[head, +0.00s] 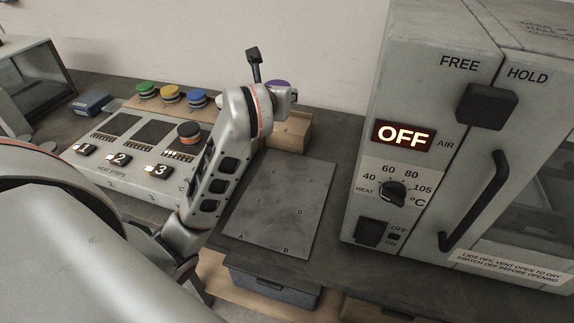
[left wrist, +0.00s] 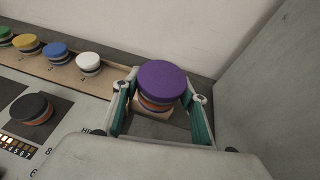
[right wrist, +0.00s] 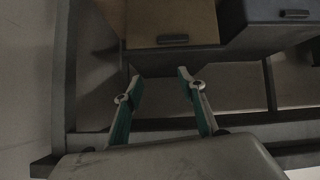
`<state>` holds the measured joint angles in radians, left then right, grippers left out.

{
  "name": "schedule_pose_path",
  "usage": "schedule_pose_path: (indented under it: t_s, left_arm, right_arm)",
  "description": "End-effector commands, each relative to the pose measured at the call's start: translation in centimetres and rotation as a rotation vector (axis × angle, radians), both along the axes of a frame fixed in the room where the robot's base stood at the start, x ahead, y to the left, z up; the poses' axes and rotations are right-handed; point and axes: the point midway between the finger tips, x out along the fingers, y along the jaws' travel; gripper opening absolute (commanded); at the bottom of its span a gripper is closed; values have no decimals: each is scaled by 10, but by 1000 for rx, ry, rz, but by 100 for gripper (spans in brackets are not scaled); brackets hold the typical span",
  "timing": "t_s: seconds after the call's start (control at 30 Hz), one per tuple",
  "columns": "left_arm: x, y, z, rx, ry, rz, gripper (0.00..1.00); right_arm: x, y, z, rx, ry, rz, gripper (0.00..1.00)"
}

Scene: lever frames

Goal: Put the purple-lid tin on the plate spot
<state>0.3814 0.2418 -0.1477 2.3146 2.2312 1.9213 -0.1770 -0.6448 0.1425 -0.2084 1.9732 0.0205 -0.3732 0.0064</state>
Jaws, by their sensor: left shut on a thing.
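The purple-lid tin (left wrist: 161,82) has an orange band below its lid. It is between the fingers of my left gripper (left wrist: 160,98), which is shut on it. In the head view the purple lid (head: 279,83) shows only partly, behind my left gripper (head: 284,97), above a wooden block (head: 291,131). I cannot tell whether the tin touches the block. A flat grey plate (head: 278,215) with small letters lies on the bench in front of the block. My right gripper (right wrist: 158,88) is open and empty, away from the bench top.
A grey oven (head: 400,100) with an OFF display stands right of the plate. Left are a heat-step panel (head: 122,176) with a black-lid tin (head: 188,132), and a wooden rack (left wrist: 75,80) with green, yellow, blue and white lids. Drawers (right wrist: 172,38) face my right gripper.

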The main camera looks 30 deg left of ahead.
Motion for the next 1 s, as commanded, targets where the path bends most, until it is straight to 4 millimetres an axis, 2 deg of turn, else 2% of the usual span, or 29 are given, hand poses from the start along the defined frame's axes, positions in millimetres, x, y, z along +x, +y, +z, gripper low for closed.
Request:
schedule_pose_path:
  t_s: [0.17,0.3,0.6,0.7,0.9,1.0]
  left_arm:
    - [0,1,-27,2,7,-2,15]
    - [0,1,-64,2,13,-2,15]
    - [-1,1,-134,1,11,-1,15]
    - [0,0,-149,2,8,-2,15]
    - [0,0,-161,1,2,-2,15]
    - [0,0,-175,0,6,-2,15]
  right_arm:
    - [-3,1,-10,-2,7,3,40]
    - [-5,0,-23,-13,16,7,40]
    - [5,-8,-30,-37,-6,1,40]
    - [8,-10,-31,-43,-10,0,40]
    - [6,-11,-35,-49,-3,3,40]
    - [2,-11,-41,-51,5,5,40]
